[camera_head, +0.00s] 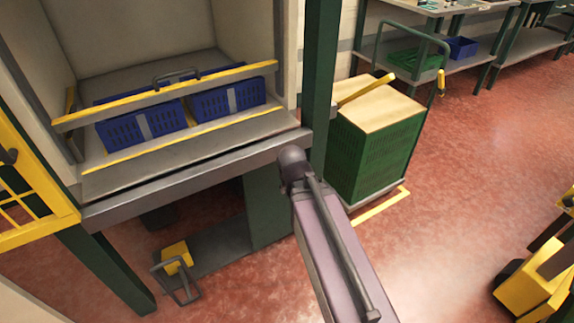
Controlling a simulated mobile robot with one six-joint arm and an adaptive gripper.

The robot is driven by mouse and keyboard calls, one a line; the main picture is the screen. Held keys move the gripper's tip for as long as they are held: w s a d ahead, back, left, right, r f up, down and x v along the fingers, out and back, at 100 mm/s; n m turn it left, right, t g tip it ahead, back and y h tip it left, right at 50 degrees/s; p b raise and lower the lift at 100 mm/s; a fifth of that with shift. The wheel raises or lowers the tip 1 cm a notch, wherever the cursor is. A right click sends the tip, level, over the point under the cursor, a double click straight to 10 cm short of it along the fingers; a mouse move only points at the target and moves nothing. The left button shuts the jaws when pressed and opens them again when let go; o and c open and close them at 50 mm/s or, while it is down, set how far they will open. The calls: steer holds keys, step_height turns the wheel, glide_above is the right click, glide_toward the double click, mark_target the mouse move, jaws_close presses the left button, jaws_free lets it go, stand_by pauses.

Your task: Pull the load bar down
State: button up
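The load bar (150,99) is a long grey bar with a yellow top edge. It spans the front of the open bay at the upper left, above the bay's front sill. A dark loop handle (176,74) stands up at its middle. Two blue crates (140,126) (228,100) sit side by side behind and below the bar, partly covered by it. My arm reaches up from the bottom centre and its dark rounded joint is in front of the sill's right end. No gripper fingers show.
A dark green post (320,70) stands at the bay's right. A green crate stack (375,150) with a tan top is on a cart beyond it. A yellow pedal-like block (176,256) is low under the bay. Yellow railing (30,195) is at left. The red floor at right is mostly clear.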

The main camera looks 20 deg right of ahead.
steer(key=s+a+f+g+y, duration=0.1)
steer(key=s+g, duration=0.2)
steer(key=s, duration=0.3)
steer(key=shift+s+n+g, duration=0.2)
steer(key=shift+n+g, duration=0.1)
steer(key=shift+n, duration=0.1)
steer(key=shift+a, duration=0.1)
